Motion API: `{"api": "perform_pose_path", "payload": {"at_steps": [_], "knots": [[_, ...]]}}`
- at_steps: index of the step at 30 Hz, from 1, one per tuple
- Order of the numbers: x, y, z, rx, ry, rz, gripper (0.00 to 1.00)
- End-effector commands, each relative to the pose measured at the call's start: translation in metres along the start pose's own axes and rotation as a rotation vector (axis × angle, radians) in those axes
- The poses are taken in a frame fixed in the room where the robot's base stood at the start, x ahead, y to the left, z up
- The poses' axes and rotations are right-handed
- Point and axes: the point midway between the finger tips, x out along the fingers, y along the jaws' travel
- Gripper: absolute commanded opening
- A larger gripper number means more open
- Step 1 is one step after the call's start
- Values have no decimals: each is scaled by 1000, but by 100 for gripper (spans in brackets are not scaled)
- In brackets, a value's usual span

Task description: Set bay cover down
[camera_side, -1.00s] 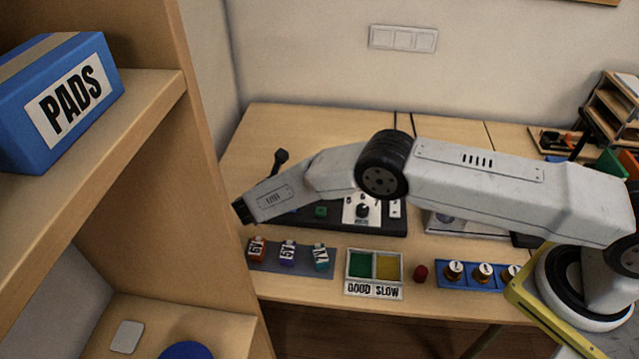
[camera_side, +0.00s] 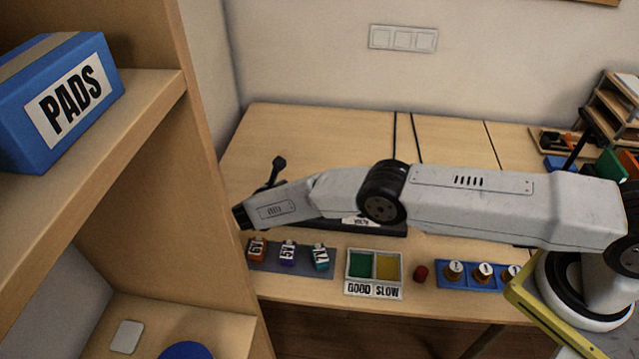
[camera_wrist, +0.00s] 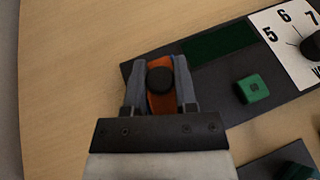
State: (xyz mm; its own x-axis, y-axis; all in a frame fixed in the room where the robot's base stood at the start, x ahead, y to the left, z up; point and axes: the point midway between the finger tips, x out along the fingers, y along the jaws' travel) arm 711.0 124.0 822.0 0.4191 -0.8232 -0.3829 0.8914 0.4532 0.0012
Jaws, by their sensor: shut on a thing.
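The bay cover (camera_wrist: 158,104), orange with a black round knob, is between the two fingers of my gripper (camera_wrist: 159,80) in the wrist view. My gripper is shut on it. The cover is over the left end of the dark board (camera_wrist: 135,73); I cannot tell whether it touches anything below. A dark green rectangular recess (camera_wrist: 220,43) in the board lies up and right of the cover. In the side view my gripper (camera_side: 240,216) is at the left end of my arm; the cover is hidden there, and my arm covers most of the board.
A green cube (camera_wrist: 252,89) and a numbered dial plate (camera_wrist: 285,38) are on the board. In the side view, small labelled blocks (camera_side: 288,253), a GOOD/SLOW tray (camera_side: 373,291) and a red piece (camera_side: 420,273) stand in front. A wooden shelf (camera_side: 205,150) stands at left.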

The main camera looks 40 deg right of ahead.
Motion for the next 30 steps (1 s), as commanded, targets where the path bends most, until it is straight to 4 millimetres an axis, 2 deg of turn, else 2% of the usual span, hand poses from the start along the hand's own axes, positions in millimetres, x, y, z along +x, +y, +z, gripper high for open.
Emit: {"api": "perform_pose_path", "payload": {"at_steps": [7,23,24,26,27,30], "knots": [[5,-1,-12,1,0,1,0],[6,-1,-16,0,1,1,0],[6,0,-16,0,1,1,38],[6,0,-16,0,1,1,57],[6,0,-16,0,1,1,70],[6,0,-16,0,1,1,70]]}}
